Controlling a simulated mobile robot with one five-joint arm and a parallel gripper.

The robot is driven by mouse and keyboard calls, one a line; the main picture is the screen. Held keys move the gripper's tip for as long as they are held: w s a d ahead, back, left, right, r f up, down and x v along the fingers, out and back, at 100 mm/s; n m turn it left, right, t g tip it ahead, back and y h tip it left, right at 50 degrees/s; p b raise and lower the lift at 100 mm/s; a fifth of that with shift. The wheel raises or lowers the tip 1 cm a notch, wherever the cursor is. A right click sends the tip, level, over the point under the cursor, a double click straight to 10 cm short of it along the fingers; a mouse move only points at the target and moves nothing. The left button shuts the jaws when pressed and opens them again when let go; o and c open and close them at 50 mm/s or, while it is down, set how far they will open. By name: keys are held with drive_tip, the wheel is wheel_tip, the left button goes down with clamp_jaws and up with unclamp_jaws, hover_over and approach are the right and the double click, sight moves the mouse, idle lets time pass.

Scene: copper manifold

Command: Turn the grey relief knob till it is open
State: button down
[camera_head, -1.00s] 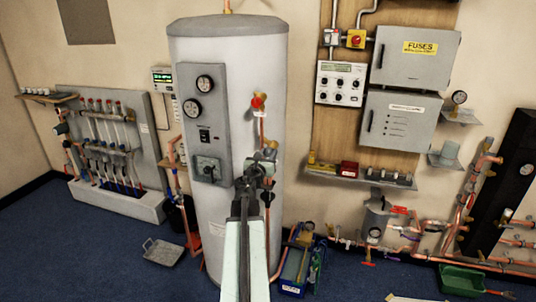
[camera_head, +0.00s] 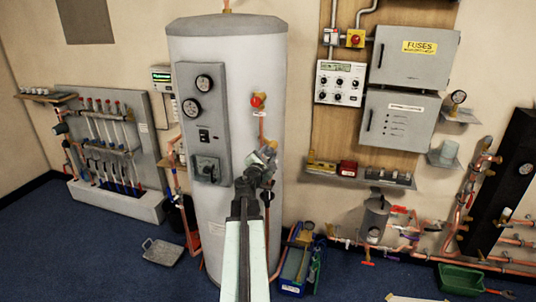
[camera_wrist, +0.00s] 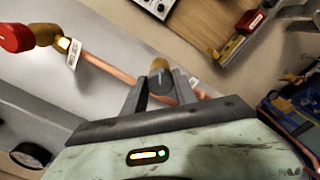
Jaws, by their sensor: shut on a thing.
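The grey relief knob (camera_wrist: 158,66) shows in the wrist view between my two fingers, with a pale line on its face and a brass body behind it. My gripper (camera_wrist: 160,88) is shut on it, one finger on each side. The wrist camera is rolled, so the scene looks tilted. In the head view my gripper (camera_head: 265,160) is at the front right of the grey cylinder (camera_head: 235,235), below a red knob (camera_head: 258,100). There my gripper mostly hides the grey knob, and its exact turn is hard to read.
The red knob (camera_wrist: 18,38) and a copper pipe (camera_wrist: 112,68) lie close to my gripper. A gauge panel (camera_head: 202,125) is on the cylinder to the left. A blue crate (camera_head: 300,270) stands on the floor at the right. Fuse boxes (camera_head: 415,55) hang on the wall.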

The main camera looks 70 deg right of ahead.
drive_tip(key=shift+a+m, duration=0.1)
drive_tip(key=shift+m, duration=0.5)
drive_tip(key=c, duration=1)
unclamp_jaws()
drive_tip(key=shift+o, duration=0.2)
